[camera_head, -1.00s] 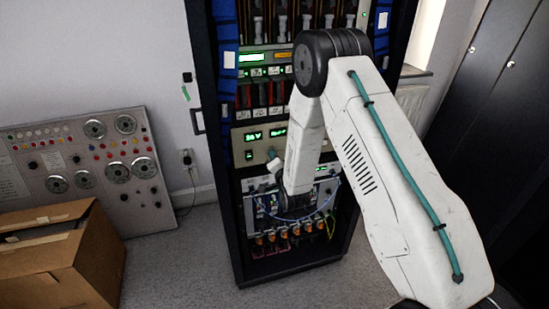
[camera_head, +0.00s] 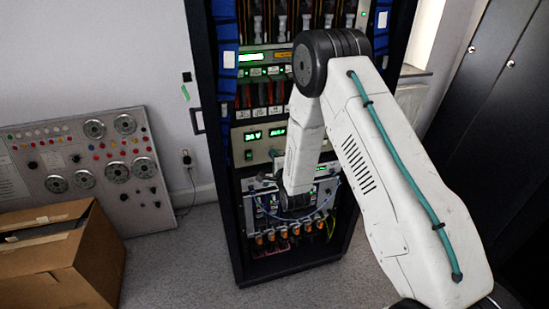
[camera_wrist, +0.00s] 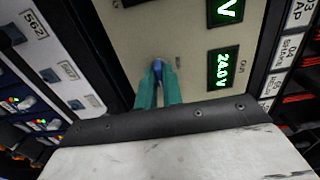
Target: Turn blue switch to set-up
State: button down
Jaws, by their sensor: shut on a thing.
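The blue switch (camera_wrist: 158,63) sits on the beige front panel (camera_wrist: 150,28) in the wrist view. My gripper (camera_wrist: 158,75) has its two teal fingers closed around the switch, hiding most of it. Only the switch's blue top edge shows between the fingertips. A small dark mark is beside it on the panel, too blurred to read. In the head view the beige panel (camera_head: 240,147) is in the middle of the rack, and my arm hides the switch.
Green displays (camera_wrist: 224,68) sit beside the switch, one reading 24.0V. The black rack (camera_head: 204,60) has modules and cables above and below the panel. A cardboard box (camera_head: 88,262) and a dial board (camera_head: 95,165) stand left. Grey floor (camera_head: 180,265) is clear before the rack.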

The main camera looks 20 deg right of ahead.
dwell(0.4)
jog(key=c, duration=1.5)
grip_release()
jog(key=shift+c, duration=0.2)
jog(key=shift+s, duration=0.1)
jog(key=s, duration=0.7)
jog(key=shift+s, duration=0.35)
